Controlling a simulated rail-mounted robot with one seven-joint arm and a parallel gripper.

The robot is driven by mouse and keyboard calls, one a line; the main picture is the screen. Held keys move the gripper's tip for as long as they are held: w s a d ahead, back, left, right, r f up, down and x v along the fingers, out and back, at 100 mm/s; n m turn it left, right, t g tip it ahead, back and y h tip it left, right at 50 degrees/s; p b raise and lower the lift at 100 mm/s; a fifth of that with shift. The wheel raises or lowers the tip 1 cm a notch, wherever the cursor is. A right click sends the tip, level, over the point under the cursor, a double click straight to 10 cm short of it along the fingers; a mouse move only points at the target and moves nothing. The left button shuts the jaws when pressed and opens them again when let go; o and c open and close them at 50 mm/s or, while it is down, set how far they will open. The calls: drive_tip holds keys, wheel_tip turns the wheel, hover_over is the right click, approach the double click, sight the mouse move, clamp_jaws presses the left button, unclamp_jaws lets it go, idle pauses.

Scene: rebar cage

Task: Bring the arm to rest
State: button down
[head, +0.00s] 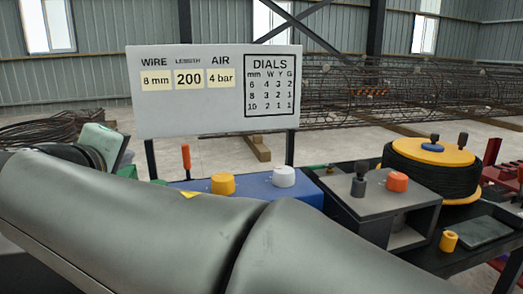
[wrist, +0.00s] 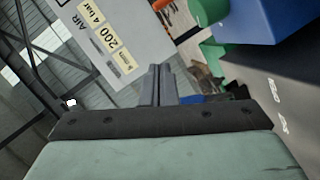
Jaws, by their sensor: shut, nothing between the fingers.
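My gripper (wrist: 158,84) shows in the wrist view with its two grey fingers pressed together and nothing between them. Its dark mount and pale green housing fill the bottom of that view. In the head view my grey arm lies across the foreground, and a pale green part of my wrist (head: 100,141) shows at the left. The fingertips cannot be made out there. The fingers appear clear of the things behind them in the wrist view.
A white sign board (head: 215,90) stands behind the bench. A blue box (head: 258,188) has yellow and white knobs. A dark console (head: 375,205) and a wire spool (head: 430,170) stand right. A long rebar cage (head: 390,92) lies behind. My arm hides much of the bench.

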drive_tip(key=w+d+r+m+g+h+p, duration=0.1)
drive_tip(key=d+m+g+h+p, duration=0.25)
drive_tip(key=d+p, duration=0.8)
drive_tip(key=w+d+r+m+g+h+p, duration=0.15)
drive_tip(key=d+m+g+p, duration=0.35)
drive_tip(key=d, duration=1.2)
drive_tip(key=s+d+r+m+g+y+p, duration=0.1)
drive_tip(key=s+d+m+g+y+p, duration=0.2)
drive_tip(key=s+d+p, duration=0.9)
drive_tip(key=s+m+g+p, duration=0.2)
drive_tip(key=s+m+p, duration=0.1)
drive_tip(key=p, duration=0.3)
drive_tip(key=shift+s+d+r, duration=0.25)
drive_tip(key=shift+s+r, duration=0.15)
drive_tip(key=shift+s, duration=0.15)
